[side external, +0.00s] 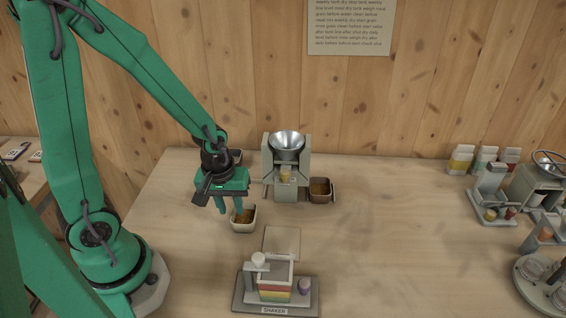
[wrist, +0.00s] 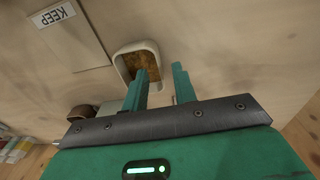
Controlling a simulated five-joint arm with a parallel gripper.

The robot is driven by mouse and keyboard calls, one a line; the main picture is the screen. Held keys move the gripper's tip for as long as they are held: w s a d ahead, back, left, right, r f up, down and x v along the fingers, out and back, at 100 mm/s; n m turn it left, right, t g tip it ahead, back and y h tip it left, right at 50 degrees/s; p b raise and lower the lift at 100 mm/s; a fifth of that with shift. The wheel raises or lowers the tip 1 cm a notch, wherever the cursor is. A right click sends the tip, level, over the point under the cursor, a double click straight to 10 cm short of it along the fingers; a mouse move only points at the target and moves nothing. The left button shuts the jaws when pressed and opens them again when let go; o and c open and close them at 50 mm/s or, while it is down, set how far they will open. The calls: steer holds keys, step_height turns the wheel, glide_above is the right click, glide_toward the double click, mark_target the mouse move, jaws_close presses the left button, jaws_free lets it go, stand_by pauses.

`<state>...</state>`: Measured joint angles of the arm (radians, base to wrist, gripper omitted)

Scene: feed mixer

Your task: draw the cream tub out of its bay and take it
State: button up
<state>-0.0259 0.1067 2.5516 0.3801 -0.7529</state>
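A cream tub (side external: 243,226) with brown feed in it stands on the table, front left of the grey mixer (side external: 291,190). It also shows in the wrist view (wrist: 119,61). No bay wall shows around it. My gripper (side external: 229,208) is open and points down above its left side.
A brown tub (side external: 320,194) sits at the mixer's right side. A flat pale pad (side external: 282,243) and a shaker stand (side external: 276,292) lie in front. A KEEP label (wrist: 53,15) shows.

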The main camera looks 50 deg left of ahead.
steer(key=shift+s+r, duration=0.2)
steer(key=shift+r, duration=1.2)
steer(key=shift+s+r, duration=0.15)
steer(key=shift+r, duration=1.2)
steer(key=s+r+m+t, duration=0.2)
steer(key=r+m, duration=0.2)
steer(key=r, duration=0.4)
steer(key=s+r+m+t, duration=0.2)
steer(key=r+m, duration=0.3)
steer(key=r, duration=0.2)
steer(key=shift+d+r, duration=0.35)
steer(key=shift+r, duration=0.05)
steer(key=o, duration=0.8)
steer(key=shift+c, duration=0.2)
steer(key=shift+w+f, duration=0.1)
steer(key=shift+w, duration=0.05)
